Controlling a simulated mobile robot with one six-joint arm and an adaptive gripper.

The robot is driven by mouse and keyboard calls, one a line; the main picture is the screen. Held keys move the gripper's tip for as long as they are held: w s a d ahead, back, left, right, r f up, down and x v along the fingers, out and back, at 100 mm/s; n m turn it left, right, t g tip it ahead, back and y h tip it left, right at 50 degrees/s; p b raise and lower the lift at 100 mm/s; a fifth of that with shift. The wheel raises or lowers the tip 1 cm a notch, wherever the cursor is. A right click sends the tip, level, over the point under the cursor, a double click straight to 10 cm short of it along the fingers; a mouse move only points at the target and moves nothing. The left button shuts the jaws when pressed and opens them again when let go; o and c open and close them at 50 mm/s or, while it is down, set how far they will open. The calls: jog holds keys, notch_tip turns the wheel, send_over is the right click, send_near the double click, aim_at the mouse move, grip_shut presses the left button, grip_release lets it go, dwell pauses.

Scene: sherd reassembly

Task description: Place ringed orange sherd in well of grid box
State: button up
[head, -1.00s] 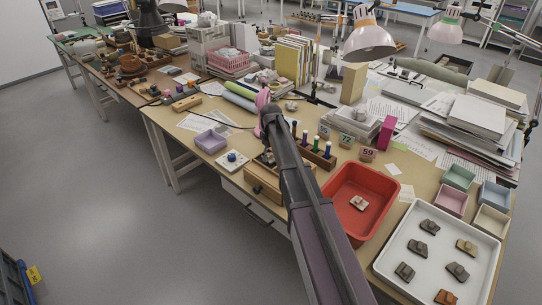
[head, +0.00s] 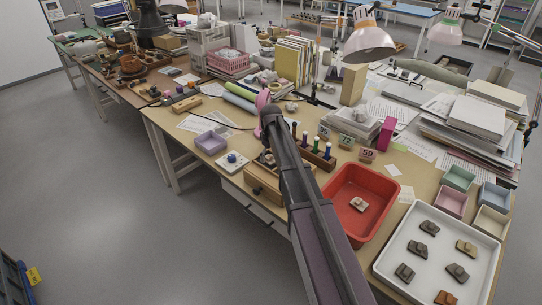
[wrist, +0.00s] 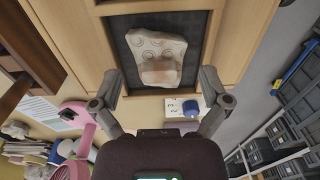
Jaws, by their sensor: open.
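A pale beige sherd (wrist: 157,57) with ring marks and a brownish-pink patch lies in a dark-lined well (wrist: 118,30) of the wooden grid box (wrist: 88,40) in the wrist view. The wooden box (head: 262,185) also shows in the head view, partly hidden by my arm. My gripper (wrist: 160,82) is open, its fingers apart on either side of the sherd's near end; I cannot tell how high they are above it. In the head view my arm hides the gripper. An orange sherd (head: 446,297) lies in the white tray (head: 400,268).
Several grey and tan sherds lie in the white tray. A red bin (head: 342,183) holding a pale piece stands right of my arm. A white square with a blue knob (head: 232,160) and a lilac tray (head: 210,142) sit left of the box. A marker rack (head: 318,158) stands behind.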

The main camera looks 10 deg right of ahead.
aim_at(271, 157)
notch_tip(271, 157, up, 12)
jog(key=p, duration=1.1)
jog(key=shift+d+p, duration=0.15)
jog(key=shift+p, duration=0.15)
jog(key=shift+f, duration=0.1)
dwell(0.3)
jog(key=s+m, duration=0.7)
jog(key=s, duration=2.2)
